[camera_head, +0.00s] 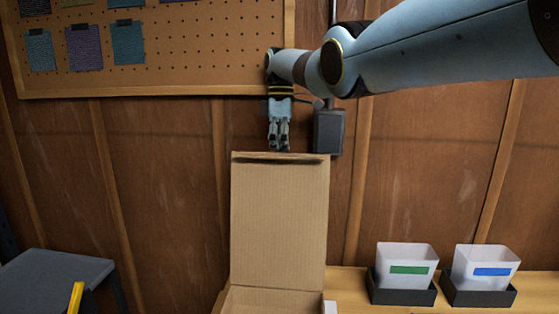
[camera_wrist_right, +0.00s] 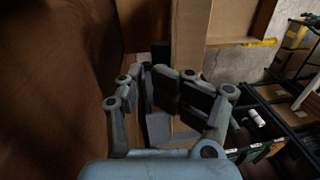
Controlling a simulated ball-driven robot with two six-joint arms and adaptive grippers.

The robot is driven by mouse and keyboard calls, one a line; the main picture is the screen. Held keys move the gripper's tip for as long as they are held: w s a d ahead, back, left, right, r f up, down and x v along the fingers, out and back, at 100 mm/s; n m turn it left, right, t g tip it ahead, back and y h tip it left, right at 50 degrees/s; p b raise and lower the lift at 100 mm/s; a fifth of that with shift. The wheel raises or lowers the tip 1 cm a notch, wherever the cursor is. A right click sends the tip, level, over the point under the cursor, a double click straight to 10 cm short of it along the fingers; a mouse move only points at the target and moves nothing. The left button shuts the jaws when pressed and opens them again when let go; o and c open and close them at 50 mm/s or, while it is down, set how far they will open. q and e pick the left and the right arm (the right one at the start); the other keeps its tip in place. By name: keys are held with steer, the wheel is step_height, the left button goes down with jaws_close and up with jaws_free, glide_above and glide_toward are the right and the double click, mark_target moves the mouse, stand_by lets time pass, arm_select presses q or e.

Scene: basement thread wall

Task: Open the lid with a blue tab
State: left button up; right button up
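A cardboard box (camera_head: 275,301) stands at the bottom middle of the head view, only partly in frame. Its tall lid (camera_head: 278,225) stands upright, with a dark strip along the top edge. No blue tab shows on the lid from here. My right gripper (camera_head: 279,149) points down at the lid's top edge, its tips at or just behind that edge; I cannot tell if they touch. In the right wrist view, its fingers (camera_wrist_right: 181,86) are drawn together with nothing visible between them. A cardboard panel (camera_wrist_right: 190,30) shows beyond them. My left gripper is not in view.
Two white bins in dark trays, one with a green label (camera_head: 409,270) and one with a blue label (camera_head: 491,272), stand on the wooden bench (camera_head: 350,290) at right. A grey stool (camera_head: 55,270) is at lower left. A pegboard (camera_head: 200,45) and grey box (camera_head: 328,132) are on the wall.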

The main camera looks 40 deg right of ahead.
step_height(320, 180, up, 8)
steer(key=shift+f, duration=0.15)
stand_by(0.3)
